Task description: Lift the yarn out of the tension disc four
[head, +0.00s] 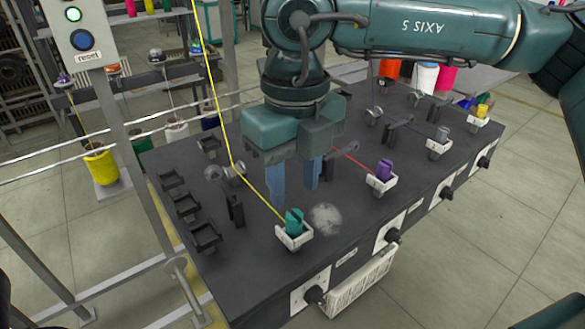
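A yellow yarn (214,90) runs down from the top edge to a small pale tension disc (236,172) on the left of the dark bench. From there it runs on to a teal bobbin (294,223) in a white holder (305,241). The yarn appears to lie at the disc; whether it sits between the plates is too small to tell. No number on the disc is readable. My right gripper (293,194) points down over the bench, its two blue fingers apart and empty, right of the disc and behind the teal bobbin. My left gripper is out of view.
A red yarn (352,159) leads to a purple bobbin (384,170). Grey (441,134) and yellow (482,110) bobbins stand farther right. Several empty black holders (187,206) line the bench's left side. A post with a reset box (84,35) and rails stand at the left.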

